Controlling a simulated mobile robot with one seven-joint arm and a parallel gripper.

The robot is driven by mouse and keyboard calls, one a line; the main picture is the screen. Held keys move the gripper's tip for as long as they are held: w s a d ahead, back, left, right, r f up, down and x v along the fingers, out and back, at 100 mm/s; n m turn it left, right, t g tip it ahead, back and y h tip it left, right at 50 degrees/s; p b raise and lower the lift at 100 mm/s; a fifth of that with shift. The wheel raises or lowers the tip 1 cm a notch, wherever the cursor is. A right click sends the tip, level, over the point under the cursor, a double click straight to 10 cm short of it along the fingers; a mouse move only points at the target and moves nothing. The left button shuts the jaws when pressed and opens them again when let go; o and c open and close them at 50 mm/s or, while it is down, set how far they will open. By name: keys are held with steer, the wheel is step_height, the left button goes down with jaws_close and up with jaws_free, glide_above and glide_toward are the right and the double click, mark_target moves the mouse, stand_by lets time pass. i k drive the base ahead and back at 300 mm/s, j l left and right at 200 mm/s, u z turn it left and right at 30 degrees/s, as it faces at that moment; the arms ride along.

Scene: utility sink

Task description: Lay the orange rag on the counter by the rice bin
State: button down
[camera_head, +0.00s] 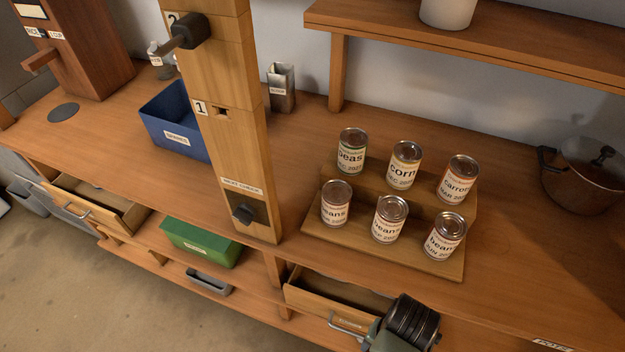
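No orange rag shows in this view. A tall brown dispenser (85,50) with a wooden lever and small labels stands at the far left of the counter. My gripper (374,338) is at the bottom edge, close to the handle of an open drawer (330,294). Its fingers are mostly hidden, so I cannot tell whether it touches the handle.
A wooden post (236,140) rises from the counter's front. Behind it are a blue bin (165,122) and a metal canister (281,88). Several cans stand on a stepped rack (315,230). A pot (585,178) is at right.

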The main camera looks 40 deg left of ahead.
mark_target(103, 139)
steer(key=j+u, duration=0.4)
steer(key=j, duration=3.55)
